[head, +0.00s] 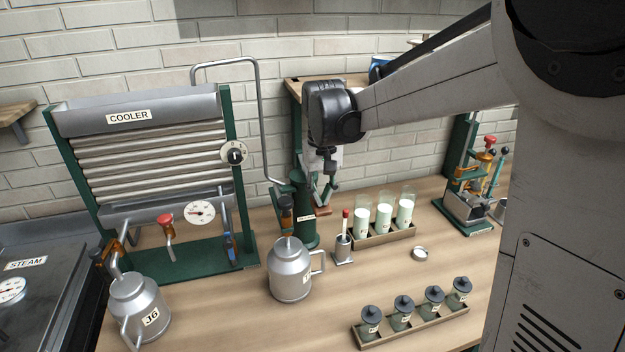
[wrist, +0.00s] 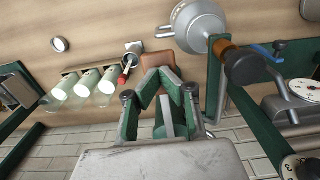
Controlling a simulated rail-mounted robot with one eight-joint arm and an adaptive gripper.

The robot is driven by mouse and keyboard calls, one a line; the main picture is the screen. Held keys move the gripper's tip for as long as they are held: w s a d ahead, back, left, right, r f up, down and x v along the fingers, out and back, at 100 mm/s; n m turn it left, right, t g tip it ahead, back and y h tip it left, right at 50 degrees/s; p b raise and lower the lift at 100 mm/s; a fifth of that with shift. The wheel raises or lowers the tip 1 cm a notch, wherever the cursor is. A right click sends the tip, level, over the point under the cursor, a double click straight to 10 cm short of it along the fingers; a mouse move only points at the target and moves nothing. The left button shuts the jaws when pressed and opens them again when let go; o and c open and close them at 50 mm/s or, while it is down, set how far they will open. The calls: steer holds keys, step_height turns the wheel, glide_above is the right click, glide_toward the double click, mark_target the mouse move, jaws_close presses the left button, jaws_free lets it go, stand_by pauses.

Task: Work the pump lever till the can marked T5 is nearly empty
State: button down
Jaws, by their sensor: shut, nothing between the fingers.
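The green pump (head: 303,210) stands on the bench in the middle of the head view, partly hidden by my gripper. A dark and brown knobbed part (head: 286,212) beside it looks like part of the pump; it also shows in the wrist view (wrist: 240,66). My gripper (head: 323,200) is shut and empty, close by the pump; contact cannot be told.
A second can (head: 138,305), marked JG, stands left under the cooler (head: 150,160). Right of the pump are a cup with a red-tipped stick (head: 343,245) and a rack of milk bottles (head: 385,238). Lidded jars (head: 402,312) sit in front. A bent pipe (head: 262,110) rises behind.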

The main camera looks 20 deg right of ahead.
mark_target(321, 211)
steer(key=shift+f+b, duration=1.45)
steer(key=shift+f, duration=0.95)
step_height(321, 211, up, 11)
steer(key=p, duration=0.6)
steer(key=shift+f, duration=0.1)
steer(key=shift+f, duration=0.15)
steer(key=shift+f+b, duration=3.55)
steer(key=shift+f, duration=1.8)
step_height(321, 211, up, 11)
steer(key=p, duration=0.6)
steer(key=shift+p, duration=0.3)
